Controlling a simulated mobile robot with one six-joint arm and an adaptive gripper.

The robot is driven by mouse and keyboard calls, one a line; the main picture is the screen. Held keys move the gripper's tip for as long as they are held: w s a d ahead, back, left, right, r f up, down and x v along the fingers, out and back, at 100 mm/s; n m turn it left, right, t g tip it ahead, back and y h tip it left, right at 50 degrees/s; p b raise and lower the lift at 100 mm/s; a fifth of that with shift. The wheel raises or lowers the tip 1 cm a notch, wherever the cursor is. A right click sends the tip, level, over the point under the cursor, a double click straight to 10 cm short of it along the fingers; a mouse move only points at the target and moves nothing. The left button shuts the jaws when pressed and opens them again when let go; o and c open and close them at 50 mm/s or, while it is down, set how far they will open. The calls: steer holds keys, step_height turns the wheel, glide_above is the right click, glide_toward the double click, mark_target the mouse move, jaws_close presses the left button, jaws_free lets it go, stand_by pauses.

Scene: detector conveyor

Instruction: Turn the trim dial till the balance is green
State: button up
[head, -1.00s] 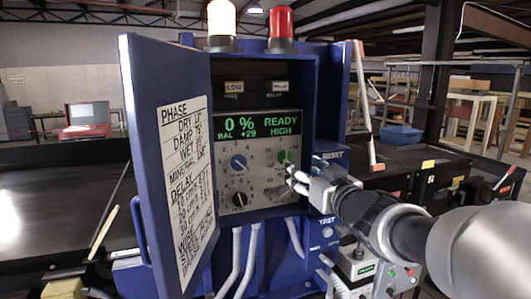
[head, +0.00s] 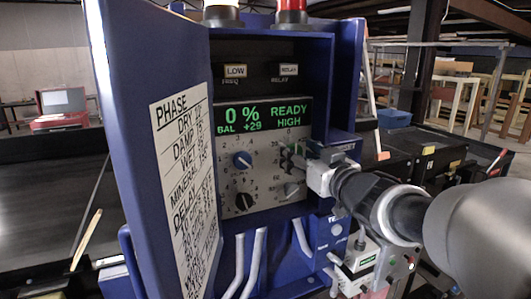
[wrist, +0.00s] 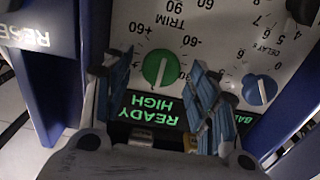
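The trim dial is a green round knob (wrist: 160,67) with a pale pointer line, on the grey panel under the printed word TRIM in the wrist view. In the head view my gripper (head: 296,158) covers most of it. The display (head: 262,114) shows 0 %, BAL +29, READY and HIGH in green text. My gripper is open in the wrist view (wrist: 161,63), with one finger on each side of the dial and a gap to it on both sides. How far the fingertips are from the panel is hard to tell.
A blue delay knob (head: 242,160) and a black knob (head: 243,202) sit left of the dial. A small grey knob (head: 293,190) is below it. The open blue door (head: 125,110) with a phase list stands at left. White cables (head: 258,255) hang below the panel.

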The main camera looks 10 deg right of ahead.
steer(key=c, duration=1)
steer(key=shift+c, duration=0.2)
steer(key=shift+n, duration=0.3)
steer(key=n+b, duration=0.3)
steer(key=n, duration=0.3)
steer(key=n+b, duration=0.3)
steer(key=n, duration=0.3)
steer(key=shift+a+f+b, duration=0.2)
steer(key=shift+b, duration=0.2)
steer(key=o, duration=1.1)
steer(key=shift+c, duration=0.2)
